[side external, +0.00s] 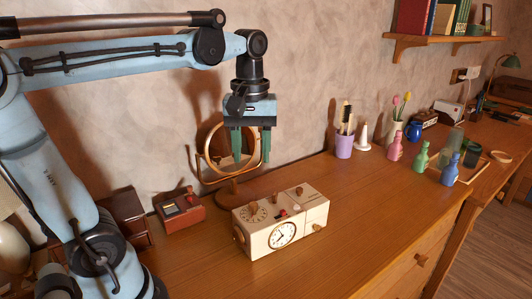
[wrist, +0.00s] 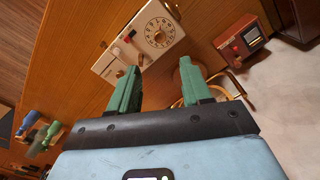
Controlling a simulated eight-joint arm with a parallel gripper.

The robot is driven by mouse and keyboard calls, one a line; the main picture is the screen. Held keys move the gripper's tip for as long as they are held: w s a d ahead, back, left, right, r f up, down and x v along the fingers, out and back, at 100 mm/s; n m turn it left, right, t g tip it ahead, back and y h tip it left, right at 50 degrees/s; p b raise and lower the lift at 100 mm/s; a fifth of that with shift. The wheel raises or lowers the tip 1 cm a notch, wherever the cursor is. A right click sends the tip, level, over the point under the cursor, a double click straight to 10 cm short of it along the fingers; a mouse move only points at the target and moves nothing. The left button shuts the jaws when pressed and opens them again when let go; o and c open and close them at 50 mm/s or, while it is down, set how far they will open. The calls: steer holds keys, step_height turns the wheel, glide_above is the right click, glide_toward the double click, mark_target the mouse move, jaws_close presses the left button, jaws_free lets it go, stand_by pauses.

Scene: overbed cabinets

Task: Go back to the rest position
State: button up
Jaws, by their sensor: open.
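My gripper (side external: 252,142) is open and empty, with its green fingers pointing down, high above the wooden cabinet top. In the side external view it overlaps the round mirror (side external: 209,165) on its stand; I cannot tell the exact gap between them. A cream clock box (side external: 285,222) stands on the cabinet top, lower and to the right of my gripper, apart from it. In the wrist view the gripper's green fingers (wrist: 158,88) are spread with nothing between them, and the clock box (wrist: 150,35) lies beyond them.
A small red-brown box (side external: 180,212) stands left of the mirror. A purple cup with brushes (side external: 344,145), a white cone (side external: 364,138) and several coloured bottles (side external: 421,157) stand to the right. A shelf with books (side external: 440,38) hangs at upper right. The middle cabinet top (side external: 385,195) is clear.

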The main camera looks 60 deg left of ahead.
stand_by(0.3)
steer(key=d+f+m+t, duration=0.1)
steer(key=f+m+t, duration=0.1)
steer(key=m, duration=0.1)
steer(key=s+d+f+m+t, duration=0.1)
steer(key=f+m+t, duration=0.1)
steer(key=f+m, duration=0.1)
steer(key=d+f+m+t, duration=0.2)
steer(key=m, duration=0.1)
steer(key=shift+s+f+m, duration=0.2)
steer(key=shift+f+m, duration=0.1)
steer(key=shift+f, duration=0.1)
steer(key=shift+d+f+m+t, duration=0.15)
steer(key=shift+f+m+t, duration=0.2)
steer(key=shift+m+t, duration=0.25)
stand_by(2.6)
